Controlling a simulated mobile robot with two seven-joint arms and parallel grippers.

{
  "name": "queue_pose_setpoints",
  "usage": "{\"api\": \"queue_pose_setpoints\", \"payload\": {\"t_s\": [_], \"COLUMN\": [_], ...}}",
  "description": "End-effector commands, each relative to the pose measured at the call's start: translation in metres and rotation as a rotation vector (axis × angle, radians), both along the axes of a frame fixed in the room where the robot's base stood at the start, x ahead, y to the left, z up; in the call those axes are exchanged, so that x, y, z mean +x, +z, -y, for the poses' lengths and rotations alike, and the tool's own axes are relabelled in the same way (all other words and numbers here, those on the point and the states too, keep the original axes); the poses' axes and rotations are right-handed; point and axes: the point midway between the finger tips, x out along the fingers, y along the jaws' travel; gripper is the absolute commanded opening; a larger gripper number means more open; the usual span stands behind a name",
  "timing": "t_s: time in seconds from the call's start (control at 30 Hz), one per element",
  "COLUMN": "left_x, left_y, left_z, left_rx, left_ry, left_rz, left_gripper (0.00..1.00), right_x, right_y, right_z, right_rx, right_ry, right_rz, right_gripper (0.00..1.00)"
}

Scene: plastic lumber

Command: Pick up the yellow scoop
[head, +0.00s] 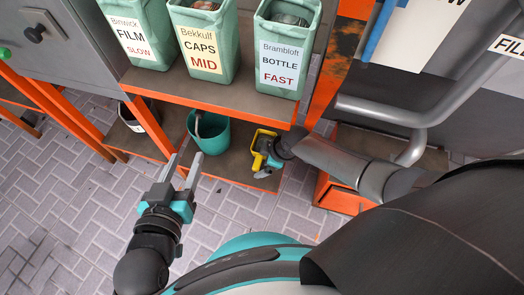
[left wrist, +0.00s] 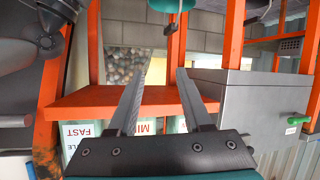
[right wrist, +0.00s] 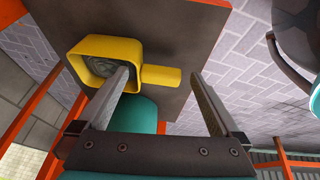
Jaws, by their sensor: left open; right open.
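The yellow scoop (head: 263,137) lies on the lower shelf board, right of the teal bucket. In the right wrist view, its square-rimmed bowl (right wrist: 76,46) holds something grey, and its short handle (right wrist: 161,76) points right. My right gripper (right wrist: 163,82) is open. The handle shows between its fingertips, and the left finger overlaps the bowl's edge in the picture; I cannot tell whether they touch. In the head view, the right wrist partly hides the scoop. My left gripper (head: 184,163) is open and empty, in front of the shelf unit.
The teal bucket (head: 210,132) stands left of the scoop. Green bins labelled FILM (head: 137,28), CAPS (head: 206,45) and BOTTLE (head: 284,55) stand on the upper shelf (head: 190,90) above. Its orange edge overhangs the scoop's area. The brick floor at left is clear.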

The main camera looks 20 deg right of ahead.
Motion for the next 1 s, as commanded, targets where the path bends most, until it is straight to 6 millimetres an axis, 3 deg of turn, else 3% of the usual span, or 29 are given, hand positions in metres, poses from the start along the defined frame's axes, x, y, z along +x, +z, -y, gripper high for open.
{"api": "queue_pose_setpoints", "payload": {"t_s": [0.5,0.93,1.0], "left_x": [-0.008,-0.010,-0.010], "left_y": [0.016,0.021,0.021], "left_z": [0.019,0.020,0.020], "left_rx": [-0.153,-0.179,-0.179], "left_ry": [0.005,0.008,0.008], "left_rz": [0.234,0.275,0.275], "left_gripper": [0.50,0.50,0.50], "right_x": [0.006,0.006,0.006], "right_y": [-0.020,-0.021,-0.021], "right_z": [-0.006,-0.006,-0.007], "right_rx": [0.000,0.000,0.000], "right_ry": [0.000,0.000,0.000], "right_rz": [0.000,0.000,0.000], "right_gripper": [1.00,1.00,0.92]}}
